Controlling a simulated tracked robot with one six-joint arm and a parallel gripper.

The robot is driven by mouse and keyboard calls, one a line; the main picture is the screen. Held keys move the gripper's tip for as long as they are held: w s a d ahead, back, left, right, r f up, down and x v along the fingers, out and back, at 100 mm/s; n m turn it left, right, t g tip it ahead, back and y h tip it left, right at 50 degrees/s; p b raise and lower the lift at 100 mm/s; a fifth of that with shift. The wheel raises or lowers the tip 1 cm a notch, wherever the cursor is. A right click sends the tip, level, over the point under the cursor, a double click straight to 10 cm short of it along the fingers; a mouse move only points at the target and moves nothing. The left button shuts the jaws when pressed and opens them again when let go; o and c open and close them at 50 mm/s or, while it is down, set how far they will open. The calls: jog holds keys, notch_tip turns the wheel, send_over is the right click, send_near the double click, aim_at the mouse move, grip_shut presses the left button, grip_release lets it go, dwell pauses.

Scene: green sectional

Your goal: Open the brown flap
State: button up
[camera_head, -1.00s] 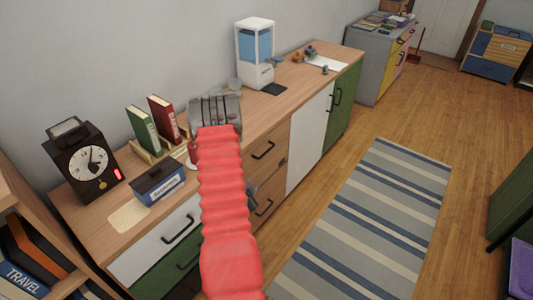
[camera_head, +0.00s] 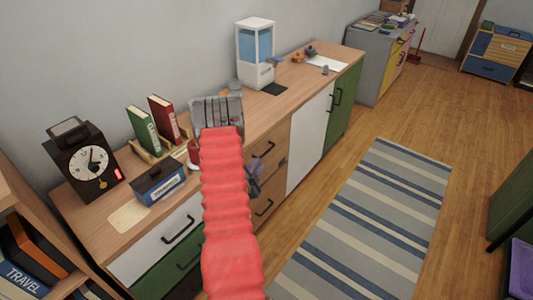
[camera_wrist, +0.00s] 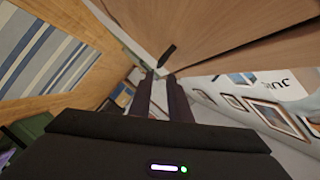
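The sideboard has two brown fronts, an upper one (camera_head: 275,143) and a lower one (camera_head: 274,196), each with a dark bar handle; I cannot tell which is the flap. Both look shut in the head view. My gripper (camera_head: 255,180) is in front of the brown fronts, between the two handles, partly hidden by my red arm. In the wrist view my gripper's two dark fingers (camera_wrist: 160,78) are apart with a narrow gap and nothing between them. A black handle (camera_wrist: 167,53) on a wooden face lies just beyond the tips; contact is not visible.
A white door (camera_head: 309,138) and a green door (camera_head: 343,105) are right of the brown fronts. A clock (camera_head: 86,160), books and a dispenser (camera_head: 255,55) stand on the sideboard top. A striped rug (camera_head: 365,225) lies on clear floor in front.

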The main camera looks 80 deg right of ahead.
aim_at(265, 154)
jog(key=x, duration=1.2)
jog(key=shift+d+f, duration=0.15)
jog(key=shift+c, duration=0.2)
grip_shut()
